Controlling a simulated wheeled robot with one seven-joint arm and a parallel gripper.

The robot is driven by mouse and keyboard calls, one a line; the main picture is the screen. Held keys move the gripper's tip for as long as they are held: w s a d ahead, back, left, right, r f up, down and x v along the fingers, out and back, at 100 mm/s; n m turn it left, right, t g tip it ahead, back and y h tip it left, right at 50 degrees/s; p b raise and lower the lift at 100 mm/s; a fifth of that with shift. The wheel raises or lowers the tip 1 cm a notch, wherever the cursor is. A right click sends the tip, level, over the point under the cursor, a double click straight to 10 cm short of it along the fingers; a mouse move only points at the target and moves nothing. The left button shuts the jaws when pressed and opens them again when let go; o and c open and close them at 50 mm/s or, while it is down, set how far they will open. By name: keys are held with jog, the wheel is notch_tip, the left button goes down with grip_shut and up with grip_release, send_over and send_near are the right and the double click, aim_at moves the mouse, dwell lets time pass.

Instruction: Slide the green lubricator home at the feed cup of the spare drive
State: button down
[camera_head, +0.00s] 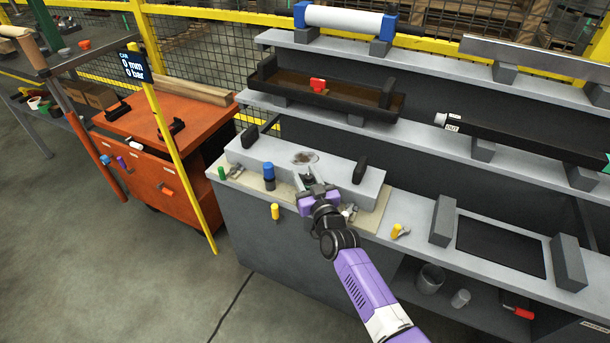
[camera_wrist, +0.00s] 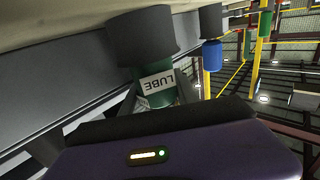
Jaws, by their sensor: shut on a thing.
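The green lubricator (camera_wrist: 154,72), with a white LUBE label, shows in the wrist view, which appears upside down. My gripper (camera_wrist: 155,98) is shut on it, one finger on each side. Its end meets a dark grey cup (camera_wrist: 142,35); I cannot tell how deep it sits. In the head view my gripper (camera_head: 312,190) is at the front of the long grey block (camera_head: 325,175) and hides the lubricator.
A blue-topped cylinder (camera_head: 268,171) on a grey base stands just left of my gripper; it also shows in the wrist view (camera_wrist: 212,55). A green-topped piece (camera_head: 221,172) stands further left. Yellow-topped pieces (camera_head: 275,211) are at the front. Shelves rise behind.

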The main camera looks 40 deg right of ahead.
jog(key=shift+f, duration=0.1)
jog(key=c, duration=0.8)
grip_release()
jog(key=shift+c, duration=0.2)
notch_tip(320, 180, up, 20)
jog(key=p, duration=1.7)
